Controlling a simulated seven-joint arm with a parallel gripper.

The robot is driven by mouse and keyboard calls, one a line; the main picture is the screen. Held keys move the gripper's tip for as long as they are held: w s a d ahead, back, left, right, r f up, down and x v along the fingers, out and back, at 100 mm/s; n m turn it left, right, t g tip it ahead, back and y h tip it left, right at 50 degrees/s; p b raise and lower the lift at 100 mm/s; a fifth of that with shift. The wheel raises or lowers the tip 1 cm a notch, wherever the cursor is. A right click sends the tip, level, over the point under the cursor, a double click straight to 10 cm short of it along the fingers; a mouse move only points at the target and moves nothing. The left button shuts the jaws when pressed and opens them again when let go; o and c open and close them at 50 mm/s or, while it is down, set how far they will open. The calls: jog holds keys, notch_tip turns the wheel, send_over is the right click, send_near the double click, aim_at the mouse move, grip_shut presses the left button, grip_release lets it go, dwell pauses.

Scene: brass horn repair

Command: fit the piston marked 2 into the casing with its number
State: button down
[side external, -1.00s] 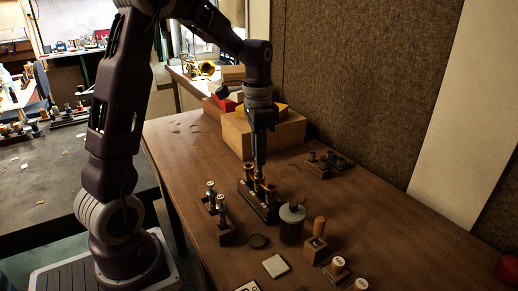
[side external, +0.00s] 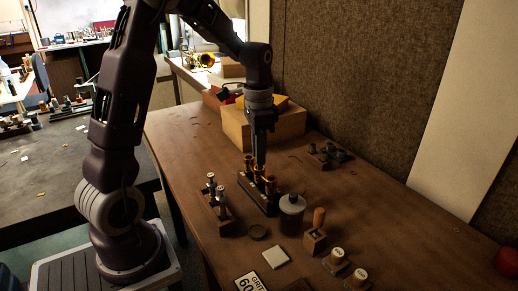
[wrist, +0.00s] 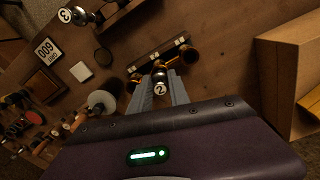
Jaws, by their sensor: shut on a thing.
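My gripper (wrist: 160,86) is shut on the piston marked 2 (wrist: 159,89), whose numbered top faces the wrist camera. In the side view my gripper (side external: 260,167) points straight down, close over the casing block (side external: 254,194). The block carries brass casings in a row; two show clearly in the wrist view, one at upper right (wrist: 189,55) and one at left (wrist: 135,82). The piston is in line with the middle casing, and its lower end is hidden, so I cannot tell how far in it is. The piston marked 3 (wrist: 65,15) stands in the wooden rack (side external: 223,222).
A grey jar (side external: 291,215) stands close right of the casing block. A white square (side external: 275,258) and a grit card (side external: 247,283) lie in front.

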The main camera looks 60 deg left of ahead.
jog(key=shift+f, duration=0.1)
jog(key=c, duration=0.8)
grip_release()
jog(key=shift+c, duration=0.2)
jog(key=shift+r, duration=3.55)
